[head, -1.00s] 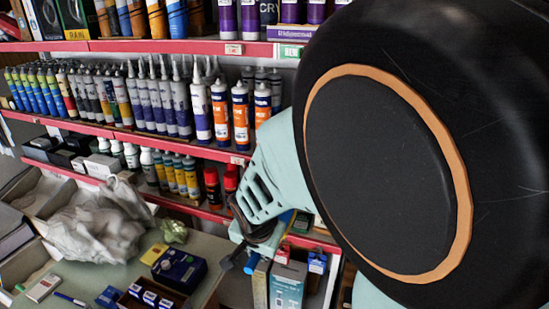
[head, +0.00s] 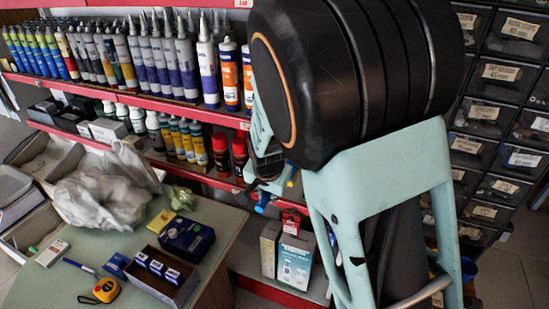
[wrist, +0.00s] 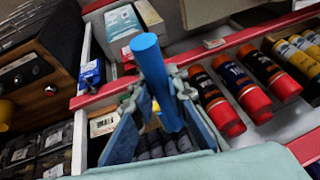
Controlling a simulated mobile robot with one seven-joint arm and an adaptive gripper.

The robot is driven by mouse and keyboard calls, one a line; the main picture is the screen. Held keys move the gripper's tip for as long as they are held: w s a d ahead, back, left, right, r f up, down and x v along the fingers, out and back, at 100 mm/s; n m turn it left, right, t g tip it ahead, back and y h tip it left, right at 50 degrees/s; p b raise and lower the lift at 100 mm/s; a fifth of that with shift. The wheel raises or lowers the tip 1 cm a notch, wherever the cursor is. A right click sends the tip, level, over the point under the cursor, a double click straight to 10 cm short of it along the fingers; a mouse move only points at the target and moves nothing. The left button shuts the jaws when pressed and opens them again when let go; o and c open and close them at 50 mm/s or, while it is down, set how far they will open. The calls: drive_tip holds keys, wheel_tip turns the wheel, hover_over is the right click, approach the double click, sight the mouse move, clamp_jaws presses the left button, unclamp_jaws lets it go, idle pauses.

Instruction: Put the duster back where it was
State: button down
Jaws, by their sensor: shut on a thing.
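The duster shows as a blue rod-like handle (wrist: 147,58) in the wrist view, held between the fingers of my gripper (wrist: 160,100). Its other end is hidden behind the fingers and wrist. In the head view my gripper (head: 266,186) is in front of the lower red-edged shelf, mostly hidden by my own arm. A short blue end of the duster (head: 263,201) pokes out below it. I cannot see the duster's head in either view.
Red-topped cans (head: 239,155) stand on the shelf close to my gripper. Boxes (head: 294,260) stand on the lowest shelf below it. A counter (head: 215,235) with a blue box (head: 187,237) and tape measure (head: 106,290) lies at left. Labelled drawers (head: 500,75) fill the right.

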drive_tip(key=w+x, duration=0.1)
drive_tip(key=x, duration=1)
drive_tip(key=shift+w+d+r+p, duration=0.2)
drive_tip(key=shift+w+r+p, duration=0.05)
drive_tip(key=shift+w+p, duration=0.1)
drive_tip(key=c, duration=1.9)
unclamp_jaws()
drive_tip(key=shift+s, duration=0.1)
drive_tip(key=v, duration=1.2)
drive_tip(key=shift+s, duration=0.1)
